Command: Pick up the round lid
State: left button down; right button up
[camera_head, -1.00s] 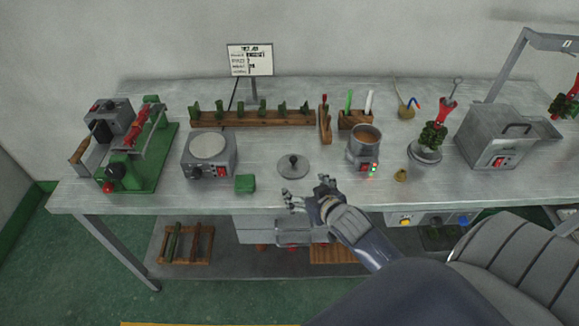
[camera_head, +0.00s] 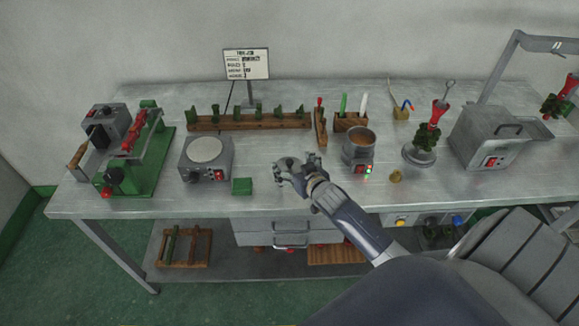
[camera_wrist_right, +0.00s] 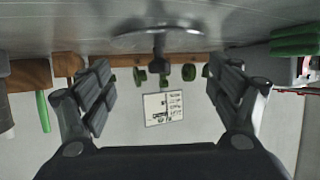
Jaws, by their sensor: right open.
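The round lid is grey metal with a dark knob and lies on the workbench; in the head view my right gripper mostly covers it. In the right wrist view the lid (camera_wrist_right: 160,36) shows upside down at the top, its knob (camera_wrist_right: 160,70) pointing into the space between my fingers. My right gripper (camera_head: 296,163) is open, one finger on each side of the knob, and its pads do not appear to touch it. It also shows in the right wrist view (camera_wrist_right: 160,97). My left gripper is not in view.
A hot plate (camera_head: 206,165) and a green block (camera_head: 242,187) stand left of the gripper. A wax pot (camera_head: 358,148) stands close on the right, with a small brass piece (camera_head: 395,176) beyond. A wooden rack (camera_head: 250,122) runs behind. The bench's front edge (camera_head: 260,214) is near.

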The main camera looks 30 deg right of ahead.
aim_at(290, 162)
jog(key=x, duration=0.3)
jog(key=shift+w, duration=0.2)
jog(key=shift+c, duration=0.3)
